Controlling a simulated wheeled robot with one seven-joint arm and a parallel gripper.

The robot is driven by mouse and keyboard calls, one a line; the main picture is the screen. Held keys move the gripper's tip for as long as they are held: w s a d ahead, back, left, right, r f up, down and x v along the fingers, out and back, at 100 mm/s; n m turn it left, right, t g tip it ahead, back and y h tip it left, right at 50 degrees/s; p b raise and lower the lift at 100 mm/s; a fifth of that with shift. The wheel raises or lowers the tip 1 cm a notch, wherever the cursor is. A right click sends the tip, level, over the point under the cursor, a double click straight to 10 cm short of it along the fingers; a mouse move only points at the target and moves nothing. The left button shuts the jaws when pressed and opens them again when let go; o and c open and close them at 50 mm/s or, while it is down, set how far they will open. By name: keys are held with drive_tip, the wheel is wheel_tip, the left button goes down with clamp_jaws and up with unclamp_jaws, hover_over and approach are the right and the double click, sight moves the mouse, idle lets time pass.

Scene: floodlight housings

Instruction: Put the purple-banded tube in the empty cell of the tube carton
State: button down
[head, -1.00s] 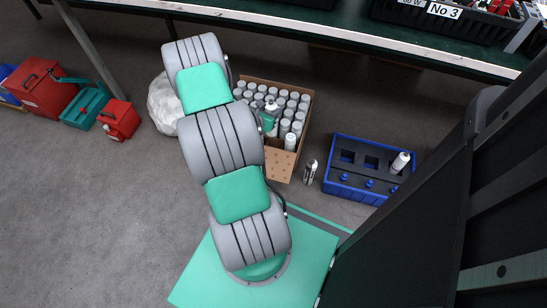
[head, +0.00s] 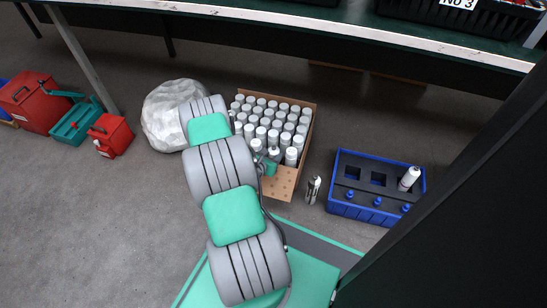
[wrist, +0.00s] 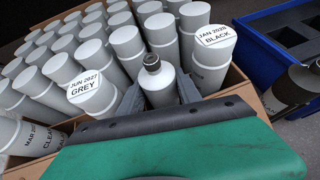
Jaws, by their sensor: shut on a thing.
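The tube carton (head: 284,186) is an open brown box, packed with white-capped tubes over most of its area. My gripper (head: 268,163) is at its near side, low among the tubes. In the wrist view my gripper (wrist: 160,98) is shut on a white tube (wrist: 160,88) with a dark nozzle top and no cap. This tube stands roughly upright between capped tubes. No purple band shows on it; its lower part is hidden by the fingers. I cannot tell whether it is inside a cell or touches its neighbours. No empty cell is clearly visible.
A dark-topped tube (head: 313,189) stands on the floor between the carton and a blue crate (head: 376,212). The crate holds a white tube (head: 409,178) and blue-capped items. A white sack (head: 166,118) is left of the carton. A bench edge (head: 300,27) runs behind.

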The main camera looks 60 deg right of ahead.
drive_tip(key=shift+r, duration=0.2)
drive_tip(key=c, duration=1.1)
unclamp_jaws()
drive_tip(key=shift+f, duration=0.2)
